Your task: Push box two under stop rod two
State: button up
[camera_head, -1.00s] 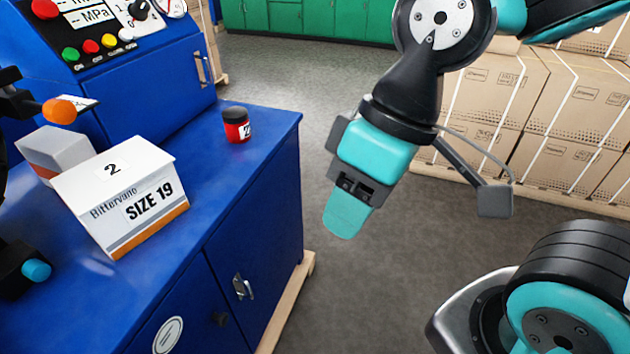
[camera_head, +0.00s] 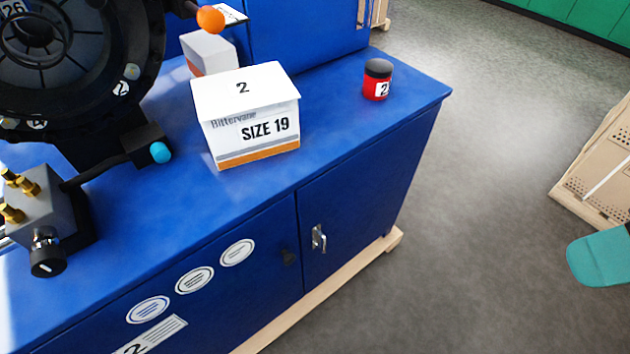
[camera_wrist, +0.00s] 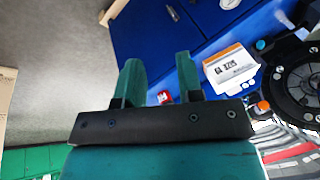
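Box two (camera_head: 228,122), white with an orange stripe, a "2" on top and "SIZE 19" on its front, stands upright on the blue bench top (camera_head: 330,140). It also shows in the wrist view (camera_wrist: 229,68). A black rod with a blue tip (camera_head: 160,152) ends left of the box, apart from it. A rod with an orange ball (camera_head: 210,18) is behind it. I cannot tell which is stop rod two. My gripper (camera_wrist: 158,66) is open and empty, off the bench; only a teal finger (camera_head: 600,258) shows at the head view's right edge.
A red jar with a black lid (camera_head: 377,80) stands right of box two. A smaller white box (camera_head: 208,52) is behind it. A large black round machine (camera_head: 80,65) and a brass-fitted block (camera_head: 45,205) stand left. Bench top between box and front edge is clear.

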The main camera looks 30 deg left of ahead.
jog(key=a+f+m+t+y+b, duration=0.2)
jog(key=a+f+m+t+y, duration=0.2)
jog(key=a, duration=1)
jog(key=w+a+f+m+t+y+b, duration=0.1)
jog(key=a+f+m+t+y, duration=0.3)
jog(key=a, duration=1)
jog(key=m+y+b, duration=0.1)
jog(key=m+y, duration=0.2)
jog(key=m, duration=0.2)
jog(key=shift+a+f+t, duration=0.2)
jog(key=shift+f+t, duration=0.05)
jog(key=shift+t, duration=0.15)
jog(key=shift+w+a+r, duration=0.1)
